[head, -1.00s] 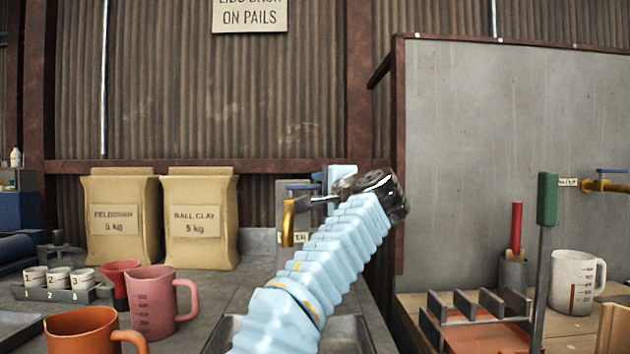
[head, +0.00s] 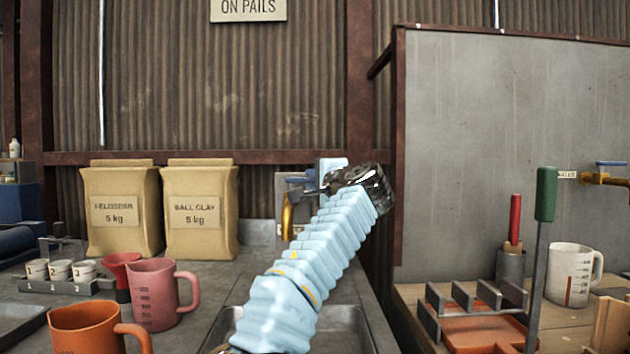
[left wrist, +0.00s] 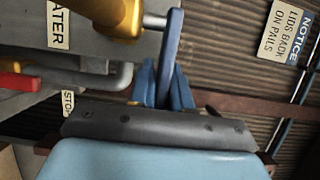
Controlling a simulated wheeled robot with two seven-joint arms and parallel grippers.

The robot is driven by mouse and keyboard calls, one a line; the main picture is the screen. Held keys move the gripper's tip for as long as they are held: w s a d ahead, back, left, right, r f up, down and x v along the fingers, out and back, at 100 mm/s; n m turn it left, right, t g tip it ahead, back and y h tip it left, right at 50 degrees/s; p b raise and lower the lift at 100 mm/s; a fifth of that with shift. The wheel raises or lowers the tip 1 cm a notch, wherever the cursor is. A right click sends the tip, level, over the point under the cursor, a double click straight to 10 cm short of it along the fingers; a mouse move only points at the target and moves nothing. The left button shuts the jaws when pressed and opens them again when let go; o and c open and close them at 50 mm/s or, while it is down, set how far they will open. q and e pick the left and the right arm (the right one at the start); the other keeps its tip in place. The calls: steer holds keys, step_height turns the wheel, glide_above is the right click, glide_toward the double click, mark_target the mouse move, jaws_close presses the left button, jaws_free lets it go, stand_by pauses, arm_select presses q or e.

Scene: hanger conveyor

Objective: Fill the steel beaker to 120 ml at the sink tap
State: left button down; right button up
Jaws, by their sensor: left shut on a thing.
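My left arm reaches up across the sink (head: 345,318) to the brass tap (head: 288,215) at the wall, whose spout also shows in the left wrist view (left wrist: 112,12). In that view my left gripper (left wrist: 163,88) has its blue fingers on either side of the tap's blue lever (left wrist: 171,45) and is shut on it. In the head view the arm and dark wrist hide the fingertips. No steel beaker can be made out; my arm covers much of the sink. No water stream shows. My right gripper is not in view.
At right, a green-handled lever (head: 546,195) rises before a bench with a white jug (head: 570,275). A second tap (head: 600,179) is on the grey panel.

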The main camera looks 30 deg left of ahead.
arm_select(q)
steer(key=shift+s+d+f+m+t+h+b, duration=0.15)
steer(key=shift+s+m+t+h+b, duration=0.1)
steer(key=shift+m+t+h+b, duration=0.25)
steer(key=shift+s+d+f+m+t+h+b, duration=0.1)
steer(key=shift+s+m+t+h+b, duration=0.1)
steer(key=shift+m+t+h+b, duration=0.3)
steer(key=shift+s+d+r+m+t+h, duration=0.1)
steer(key=shift+s+d+m+t+h, duration=0.1)
steer(key=shift+m+t+h, duration=0.4)
steer(key=shift+s+d+r+m+t+h, duration=0.15)
steer(key=shift+m+t+h, duration=0.25)
steer(key=shift+t+h, duration=0.25)
steer(key=shift+w, duration=0.1)
steer(key=c, duration=1.2)
jaws_free()
steer(key=shift+o, duration=0.2)
